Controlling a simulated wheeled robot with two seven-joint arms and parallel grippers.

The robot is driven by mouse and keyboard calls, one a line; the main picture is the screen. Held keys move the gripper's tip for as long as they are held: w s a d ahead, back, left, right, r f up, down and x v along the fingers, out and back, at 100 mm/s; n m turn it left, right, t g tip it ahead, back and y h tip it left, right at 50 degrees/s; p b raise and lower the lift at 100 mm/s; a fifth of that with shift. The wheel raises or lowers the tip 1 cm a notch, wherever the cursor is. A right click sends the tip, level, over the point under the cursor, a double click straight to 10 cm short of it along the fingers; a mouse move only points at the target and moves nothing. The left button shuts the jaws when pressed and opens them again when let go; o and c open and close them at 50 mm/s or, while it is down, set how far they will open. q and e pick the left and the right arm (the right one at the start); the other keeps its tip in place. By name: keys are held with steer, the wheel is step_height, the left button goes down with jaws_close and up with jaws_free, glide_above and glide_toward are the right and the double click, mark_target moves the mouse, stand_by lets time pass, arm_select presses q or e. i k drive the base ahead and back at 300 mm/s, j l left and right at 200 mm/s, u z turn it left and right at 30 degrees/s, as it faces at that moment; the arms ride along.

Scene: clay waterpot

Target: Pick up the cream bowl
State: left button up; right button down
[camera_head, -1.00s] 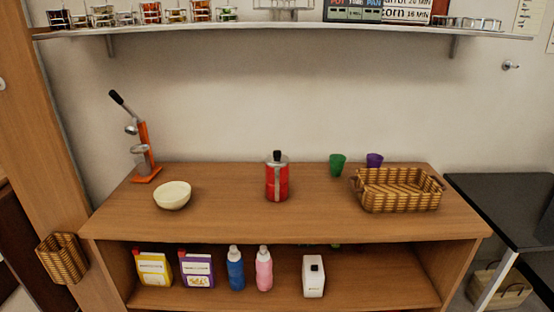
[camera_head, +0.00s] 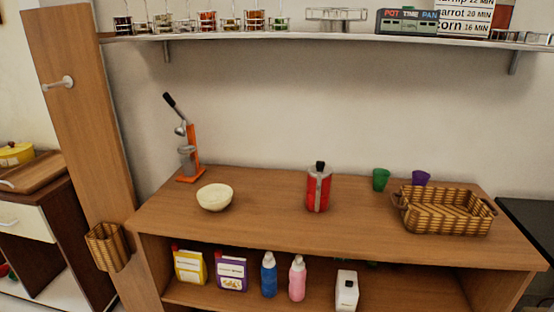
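The cream bowl (camera_head: 214,198) stands upright on the left part of the wooden counter top (camera_head: 262,222). It looks empty, and nothing touches it. An orange juice press (camera_head: 188,150) with a black handle stands behind it, a little to the left. Neither of my grippers shows in the head view.
A red pot (camera_head: 318,190) stands mid-counter. A wicker basket (camera_head: 444,212), a green cup (camera_head: 381,179) and a purple cup (camera_head: 420,178) are at the right. Bottles and boxes fill the shelf below. A wall shelf (camera_head: 340,39) runs above. The counter between bowl and red pot is clear.

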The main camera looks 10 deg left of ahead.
mark_target(214, 197)
steer(key=i+j, duration=0.2)
steer(key=j, duration=0.15)
steer(key=i+j, duration=0.2)
steer(key=j, duration=0.15)
steer(key=i+j, duration=0.45)
steer(key=j, duration=0.25)
